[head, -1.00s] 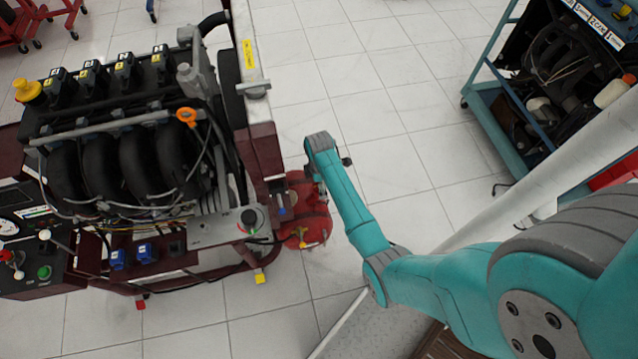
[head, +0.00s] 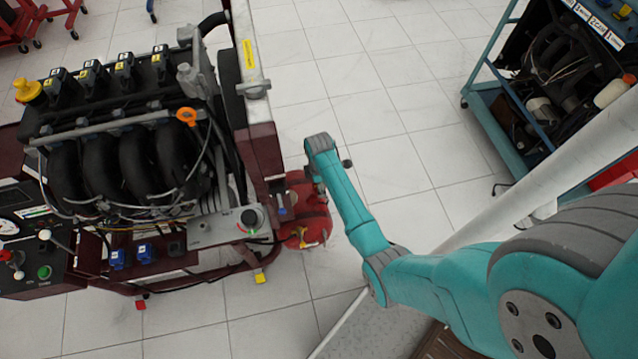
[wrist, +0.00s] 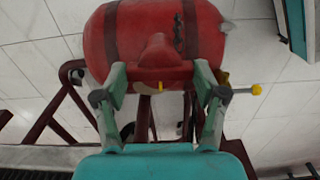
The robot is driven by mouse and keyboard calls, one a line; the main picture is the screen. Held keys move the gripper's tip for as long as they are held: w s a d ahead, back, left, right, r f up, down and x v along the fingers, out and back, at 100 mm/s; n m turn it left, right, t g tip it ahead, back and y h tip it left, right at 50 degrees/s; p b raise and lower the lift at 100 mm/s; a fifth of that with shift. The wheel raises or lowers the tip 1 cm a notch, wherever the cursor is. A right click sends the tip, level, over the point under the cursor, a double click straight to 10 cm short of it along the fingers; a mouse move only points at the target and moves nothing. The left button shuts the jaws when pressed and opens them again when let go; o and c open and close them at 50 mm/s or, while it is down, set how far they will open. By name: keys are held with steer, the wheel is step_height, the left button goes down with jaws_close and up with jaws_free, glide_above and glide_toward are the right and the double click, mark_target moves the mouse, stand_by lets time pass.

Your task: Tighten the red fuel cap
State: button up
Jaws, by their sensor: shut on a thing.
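The red fuel tank (head: 314,222) stands beside the engine stand in the head view, partly behind my arm. In the wrist view the tank (wrist: 215,40) fills the top middle, with dark bands around it. The red fuel cap (wrist: 160,72) shows below a raised red part of the tank, between my fingertips. My gripper (wrist: 160,78) is shut on the cap, one finger on each side. In the head view my gripper is hard to make out against the tank, and the cap cannot be told apart.
The engine trainer (head: 130,150) on its dark red frame stands close left of the tank. A yellow-tipped rod (wrist: 240,90) sticks out right of my fingers. A teal trolley (head: 500,110) stands at upper right. Tiled floor (head: 400,160) between them is clear.

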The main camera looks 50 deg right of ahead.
steer(key=m, duration=1.3)
steer(key=shift+m, duration=2.1)
steer(key=o, duration=1.1)
steer(key=shift+o, duration=0.2)
